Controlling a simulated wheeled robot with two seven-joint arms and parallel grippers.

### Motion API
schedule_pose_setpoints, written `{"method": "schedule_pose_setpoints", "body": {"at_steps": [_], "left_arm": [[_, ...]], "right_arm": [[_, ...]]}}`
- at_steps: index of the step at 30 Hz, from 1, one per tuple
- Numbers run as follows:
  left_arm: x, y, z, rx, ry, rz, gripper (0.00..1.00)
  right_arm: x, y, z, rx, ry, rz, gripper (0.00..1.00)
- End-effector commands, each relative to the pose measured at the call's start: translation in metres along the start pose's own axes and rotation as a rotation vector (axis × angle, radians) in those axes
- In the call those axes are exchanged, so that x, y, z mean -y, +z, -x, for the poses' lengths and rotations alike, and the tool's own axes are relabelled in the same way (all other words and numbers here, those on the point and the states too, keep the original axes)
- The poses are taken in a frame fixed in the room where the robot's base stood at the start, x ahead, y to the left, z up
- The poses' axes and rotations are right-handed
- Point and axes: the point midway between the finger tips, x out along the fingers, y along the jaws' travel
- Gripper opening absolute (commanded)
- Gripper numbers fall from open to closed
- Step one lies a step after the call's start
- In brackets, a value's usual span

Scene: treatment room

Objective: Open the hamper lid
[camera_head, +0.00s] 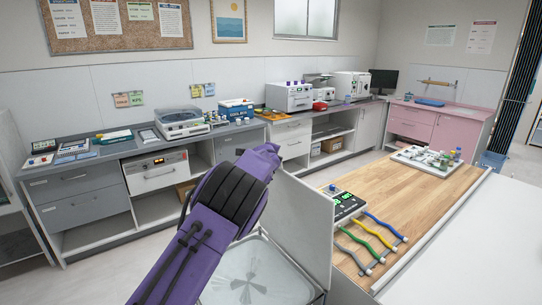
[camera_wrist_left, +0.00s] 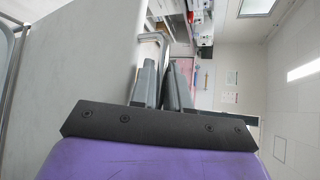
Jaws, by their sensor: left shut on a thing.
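The hamper (camera_head: 255,275) stands below my left arm in the head view, and its pale inside shows from above. Its light grey lid (camera_head: 303,215) stands raised, roughly upright, at the hamper's right side beside the wooden table. In the left wrist view the lid's flat face (camera_wrist_left: 85,75) fills the left. My left gripper (camera_wrist_left: 163,72) is shut on the lid's metal handle (camera_wrist_left: 154,38). In the head view my purple left arm hides that gripper and handle. My right gripper is in neither view.
A wooden table (camera_head: 440,195) adjoins the lid's right side, bearing a control box (camera_head: 343,204), coloured leads (camera_head: 372,240) and a rack of bottles (camera_head: 428,158). Grey counters (camera_head: 80,205) with equipment line the back wall. Some floor is clear between hamper and counters.

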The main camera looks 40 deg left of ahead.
Motion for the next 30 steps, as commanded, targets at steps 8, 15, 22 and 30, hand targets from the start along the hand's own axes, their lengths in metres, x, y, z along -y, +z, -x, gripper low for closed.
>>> {"method": "schedule_pose_setpoints", "body": {"at_steps": [8,15,22,30], "left_arm": [[0.004,-0.004,0.0,-0.004,-0.005,-0.001,0.26],[0.003,-0.005,-0.001,-0.006,-0.004,-0.002,0.33],[0.002,-0.007,0.011,-0.007,-0.005,-0.003,0.33],[0.001,-0.004,0.071,-0.003,-0.009,-0.001,0.33]], "right_arm": [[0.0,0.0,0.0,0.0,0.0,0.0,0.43],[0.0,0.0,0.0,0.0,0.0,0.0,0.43],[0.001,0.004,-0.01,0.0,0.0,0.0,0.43],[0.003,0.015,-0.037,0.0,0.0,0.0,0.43]]}}
